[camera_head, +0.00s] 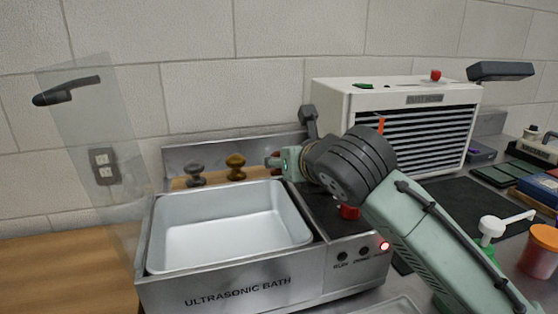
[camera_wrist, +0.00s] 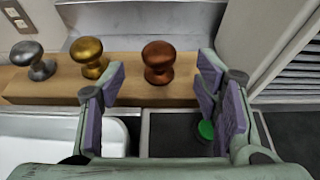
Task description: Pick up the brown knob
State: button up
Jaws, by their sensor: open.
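The brown knob (camera_wrist: 158,62), a coppery round knob on a flared foot, stands upright on a wooden strip (camera_wrist: 140,92) in the wrist view. It is the rightmost of three knobs. My gripper (camera_wrist: 160,72) is open and empty, its purple-padded fingers spread to the left and right of the brown knob's position, with no contact visible. In the head view my gripper (camera_head: 273,162) is at the back of the ultrasonic bath, at the right end of the knob row, and largely hides the brown knob.
A brass knob (camera_wrist: 90,57) stands close to the left finger, with a grey knob (camera_wrist: 33,60) farther left. The bath's white basin (camera_head: 232,228) lies in front. A white louvred unit (camera_head: 400,95) stands right, and a clear panel (camera_head: 95,140) left.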

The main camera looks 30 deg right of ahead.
jog(key=shift+r+p+x, duration=0.2)
jog(key=shift+p+x, duration=0.3)
jog(key=shift+x, duration=1.05)
jog(key=shift+r+p+x, duration=0.25)
jog(key=shift+p+x, duration=0.25)
jog(key=shift+x, duration=1.1)
jog(key=shift+w, duration=0.2)
jog(key=shift+c, duration=0.2)
grip_shut()
